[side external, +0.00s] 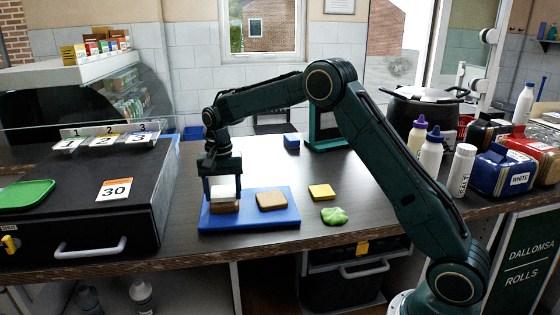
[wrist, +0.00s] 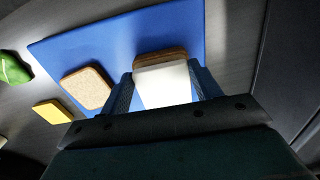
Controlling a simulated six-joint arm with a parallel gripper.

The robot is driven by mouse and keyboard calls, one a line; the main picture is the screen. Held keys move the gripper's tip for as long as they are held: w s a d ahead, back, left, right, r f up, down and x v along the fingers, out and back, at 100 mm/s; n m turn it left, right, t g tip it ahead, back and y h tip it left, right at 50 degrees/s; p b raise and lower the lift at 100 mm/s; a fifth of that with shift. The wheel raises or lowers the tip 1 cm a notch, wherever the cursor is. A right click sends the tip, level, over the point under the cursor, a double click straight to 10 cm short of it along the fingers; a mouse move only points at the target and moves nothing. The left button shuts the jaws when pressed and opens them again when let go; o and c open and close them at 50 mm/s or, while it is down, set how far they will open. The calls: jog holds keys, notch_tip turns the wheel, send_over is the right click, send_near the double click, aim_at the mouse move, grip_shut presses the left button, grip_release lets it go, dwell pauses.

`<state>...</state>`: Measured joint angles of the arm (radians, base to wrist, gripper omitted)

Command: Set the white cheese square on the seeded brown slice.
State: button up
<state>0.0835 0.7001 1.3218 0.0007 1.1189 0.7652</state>
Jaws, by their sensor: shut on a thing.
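The white cheese square (side external: 224,190) is between the fingers of my gripper (side external: 224,195), which is shut on it; it also shows in the wrist view (wrist: 165,85). Directly beneath it is a brown bread slice (side external: 224,206) on the left part of the blue board (side external: 250,221). Its brown edge shows past the cheese in the wrist view (wrist: 160,54). The cheese looks level and roughly lined up over this slice; I cannot tell whether they touch. A paler, tan slice (side external: 272,201) with a brown crust lies to the right on the same board. Seeds are too small to make out.
A yellow square (side external: 321,191) and a green leaf (side external: 334,215) lie right of the board. A blue block (side external: 291,141) is behind. A black case (side external: 85,200) stands close on the left, bottles (side external: 431,155) and tins on the right.

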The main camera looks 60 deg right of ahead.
jog(key=shift+f, duration=0.6)
dwell(0.8)
jog(key=o, duration=1.1)
jog(key=shift+c, duration=0.2)
jog(key=shift+r, duration=0.1)
notch_tip(320, 180, up, 14)
